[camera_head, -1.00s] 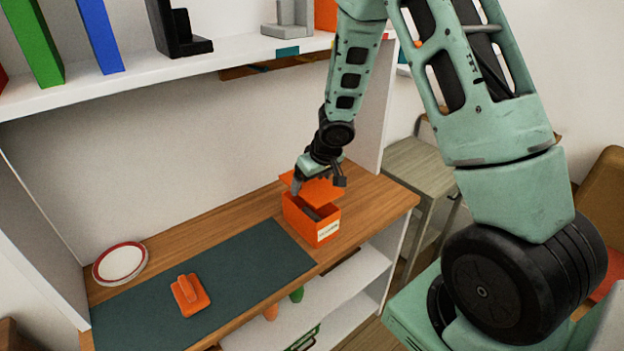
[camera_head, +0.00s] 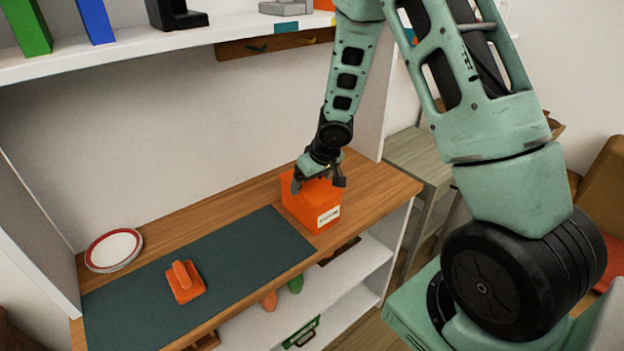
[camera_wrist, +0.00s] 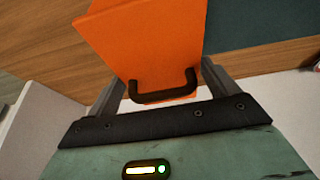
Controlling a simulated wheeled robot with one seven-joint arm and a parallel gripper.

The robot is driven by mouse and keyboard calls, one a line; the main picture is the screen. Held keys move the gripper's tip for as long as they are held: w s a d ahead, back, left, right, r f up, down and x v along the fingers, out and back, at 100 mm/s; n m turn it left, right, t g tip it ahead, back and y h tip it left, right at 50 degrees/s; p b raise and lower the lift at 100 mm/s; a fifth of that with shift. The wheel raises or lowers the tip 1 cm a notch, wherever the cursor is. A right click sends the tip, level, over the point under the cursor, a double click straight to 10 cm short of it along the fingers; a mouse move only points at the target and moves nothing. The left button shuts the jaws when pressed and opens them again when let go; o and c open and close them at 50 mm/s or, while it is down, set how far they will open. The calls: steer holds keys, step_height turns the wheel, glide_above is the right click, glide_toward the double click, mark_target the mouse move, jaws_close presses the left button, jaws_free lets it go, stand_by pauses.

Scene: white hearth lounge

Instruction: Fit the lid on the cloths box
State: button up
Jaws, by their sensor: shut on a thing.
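The orange cloths box (camera_head: 304,211) stands on the wooden worktop at the right end of the dark mat, with a white label on its front. The orange lid (camera_head: 322,188) lies over the box's top and covers the opening. I cannot tell whether it is fully seated. My gripper (camera_head: 301,180) is above the box and shut on the lid; my fingers hide part of it. In the wrist view the lid's orange surface (camera_wrist: 150,40) fills the middle, and a dark U-shaped bar lies between my fingers (camera_wrist: 164,90).
An orange block with a raised grip (camera_head: 184,282) lies on the dark mat (camera_head: 235,260). Red-rimmed plates (camera_head: 113,250) sit at the left. The right half of the mat is clear.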

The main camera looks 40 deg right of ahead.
stand_by(0.4)
steer(key=o, duration=0.8)
steer(key=shift+r, duration=0.1)
steer(key=p+v, duration=0.9)
steer(key=v, duration=0.8)
steer(key=shift+r, duration=0.15)
steer(key=s+a+r+n+g+b, duration=0.15)
steer(key=s+a, duration=0.25)
steer(key=a, duration=0.4)
steer(key=s+a+r+n+b, duration=0.1)
steer(key=s+a+n, duration=0.15)
steer(key=a, duration=0.55)
steer(key=s+a+n+g, duration=0.1)
steer(key=s+a, duration=0.2)
steer(key=s, duration=0.2)
steer(key=s+a+r+n+g, duration=0.1)
steer(key=s+a, duration=0.3)
steer(key=s, duration=0.2)
steer(key=s+a+r+n+g+b, duration=0.1)
steer(key=s+a, duration=0.2)
steer(key=s, duration=0.2)
steer(key=shift+s+a+r, duration=0.25)
steer(key=shift+s+a, duration=0.1)
